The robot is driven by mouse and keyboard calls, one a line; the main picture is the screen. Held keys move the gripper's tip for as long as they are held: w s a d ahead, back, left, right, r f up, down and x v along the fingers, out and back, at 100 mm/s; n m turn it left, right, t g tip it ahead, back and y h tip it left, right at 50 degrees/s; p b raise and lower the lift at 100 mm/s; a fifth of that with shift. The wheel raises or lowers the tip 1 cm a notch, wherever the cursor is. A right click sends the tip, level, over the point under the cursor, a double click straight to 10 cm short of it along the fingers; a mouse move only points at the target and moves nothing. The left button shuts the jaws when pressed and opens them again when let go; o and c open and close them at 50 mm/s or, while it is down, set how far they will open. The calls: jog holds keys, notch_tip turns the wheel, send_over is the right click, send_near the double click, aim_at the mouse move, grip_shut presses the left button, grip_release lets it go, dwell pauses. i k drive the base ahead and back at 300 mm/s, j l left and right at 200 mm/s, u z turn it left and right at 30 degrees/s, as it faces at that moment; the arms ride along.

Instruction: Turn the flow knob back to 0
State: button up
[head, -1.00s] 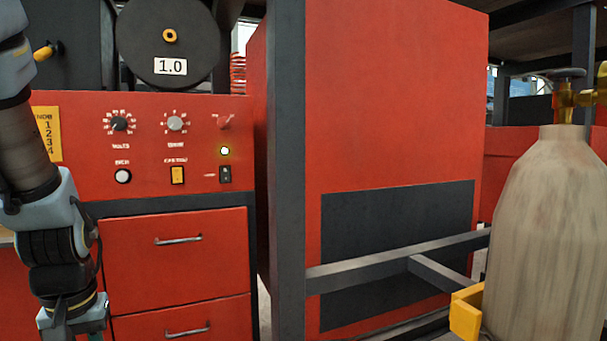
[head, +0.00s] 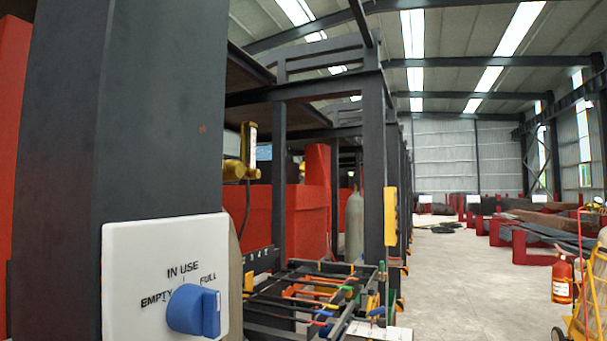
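A clear upright flow tube (head: 250,150) with a yellow top stands beyond the dark post, near the picture's middle left. A brass fitting (head: 233,171) sits beside its lower end, partly hidden by the post. I cannot make out a flow knob or its setting there. A white plate (head: 125,285) at the lower left is marked EMPTY, IN USE and FULL. A blue knob (head: 194,311) is on it, its raised grip toward the right. My gripper is not in view.
The wide dark post (head: 150,120) blocks much of the left. A strip of the tan cylinder (head: 236,275) shows behind the plate. A rack with coloured tools (head: 315,295) stands beyond. Open floor (head: 460,270) lies right, with a red extinguisher (head: 562,280) at its edge.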

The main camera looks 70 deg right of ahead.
aim_at(253, 173)
jog(key=k+l, duration=0.2)
jog(key=k, duration=0.25)
jog(key=k+l, duration=0.2)
jog(key=k, duration=0.2)
jog(key=k+l, duration=0.2)
jog(key=k, duration=0.25)
